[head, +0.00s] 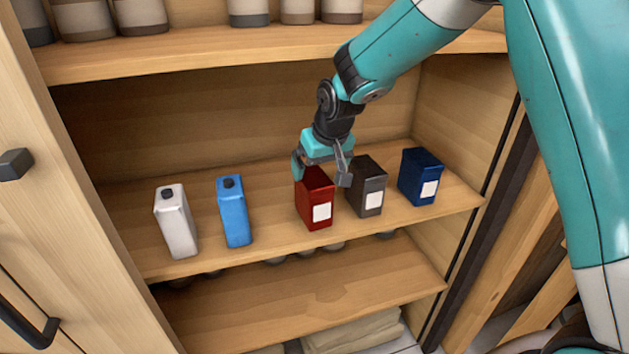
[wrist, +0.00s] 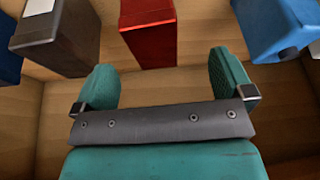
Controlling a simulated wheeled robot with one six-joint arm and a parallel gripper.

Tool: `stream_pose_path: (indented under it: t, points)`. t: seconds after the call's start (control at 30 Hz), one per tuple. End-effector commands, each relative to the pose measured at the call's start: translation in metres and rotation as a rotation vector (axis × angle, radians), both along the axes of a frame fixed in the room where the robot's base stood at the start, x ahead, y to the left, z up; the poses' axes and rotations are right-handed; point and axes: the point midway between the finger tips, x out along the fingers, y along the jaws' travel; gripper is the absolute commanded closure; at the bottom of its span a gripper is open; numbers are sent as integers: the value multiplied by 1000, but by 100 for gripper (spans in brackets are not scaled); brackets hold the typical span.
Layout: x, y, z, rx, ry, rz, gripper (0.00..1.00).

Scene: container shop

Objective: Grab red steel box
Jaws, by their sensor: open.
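The red steel box (head: 314,200) stands upright on the middle shelf, with a white label on its front. My gripper (head: 322,174) is open and sits right at the top of the red box in the head view. In the wrist view the red box (wrist: 149,35) is at the top centre, beyond the gap between my two teal fingertips (wrist: 160,80). The fingers are apart and nothing is between them. I cannot tell whether a finger touches the box.
A dark grey box (head: 367,188) stands close to the right of the red one, and a dark blue box (head: 420,177) beyond it. A light blue carton (head: 233,212) and a white carton (head: 176,222) stand to the left. An upper shelf (head: 200,50) is overhead.

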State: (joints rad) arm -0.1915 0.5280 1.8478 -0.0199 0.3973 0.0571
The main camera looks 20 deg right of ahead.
Motion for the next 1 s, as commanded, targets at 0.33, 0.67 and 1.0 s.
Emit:
stream_pose_path:
  t: [0.33,0.67,1.0]
  points:
    - [38,-12,-30,-33,-27,-55,1]
    - [52,-3,-68,-33,-26,-53,1]
    - [57,-3,-82,-31,-30,-53,1]
